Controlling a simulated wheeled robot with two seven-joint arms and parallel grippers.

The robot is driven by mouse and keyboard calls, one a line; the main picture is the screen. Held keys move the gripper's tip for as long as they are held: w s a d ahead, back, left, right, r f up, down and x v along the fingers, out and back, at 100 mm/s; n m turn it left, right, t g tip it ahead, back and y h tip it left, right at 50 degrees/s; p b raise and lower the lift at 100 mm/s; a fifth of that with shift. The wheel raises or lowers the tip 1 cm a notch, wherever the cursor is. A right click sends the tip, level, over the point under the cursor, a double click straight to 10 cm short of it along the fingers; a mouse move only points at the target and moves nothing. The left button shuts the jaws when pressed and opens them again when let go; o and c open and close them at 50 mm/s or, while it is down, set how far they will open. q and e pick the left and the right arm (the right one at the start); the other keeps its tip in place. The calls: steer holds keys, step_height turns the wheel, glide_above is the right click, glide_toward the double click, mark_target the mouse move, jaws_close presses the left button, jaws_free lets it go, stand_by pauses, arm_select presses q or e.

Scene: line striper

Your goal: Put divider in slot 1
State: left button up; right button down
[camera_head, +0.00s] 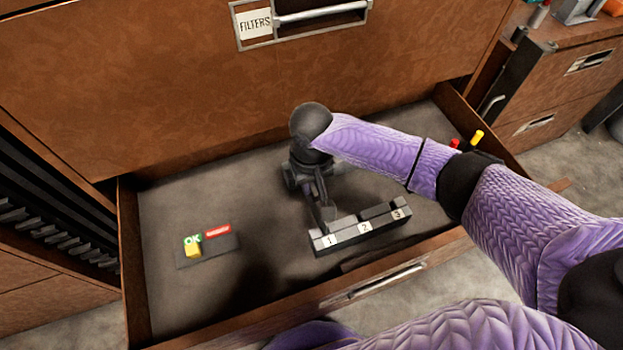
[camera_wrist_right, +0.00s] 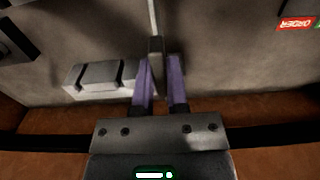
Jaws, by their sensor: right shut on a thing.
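My right gripper (camera_head: 315,192) reaches down into the open drawer and is shut on a thin grey divider (camera_head: 326,212). In the right wrist view the purple fingers (camera_wrist_right: 160,80) close on the divider (camera_wrist_right: 155,45), which stands out between them. The dark slotted rack (camera_head: 350,242) lies on the drawer floor with white labels 1, 2 and 3. The divider's lower end is close to the slot 1 label (camera_head: 329,240) at the rack's left end. I cannot tell whether it is inside the slot. The rack also shows in the wrist view (camera_wrist_right: 95,80). My left gripper is out of view.
Red and yellow items (camera_head: 477,136) stand at the right. The drawer front (camera_head: 400,283) is close to the rack. The drawer's left floor is mostly free.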

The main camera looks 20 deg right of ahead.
steer(key=shift+f, duration=0.35)
steer(key=shift+f, duration=0.1)
steer(key=c, duration=0.6)
jaws_free()
steer(key=shift+o, duration=0.2)
steer(key=o, duration=0.3)
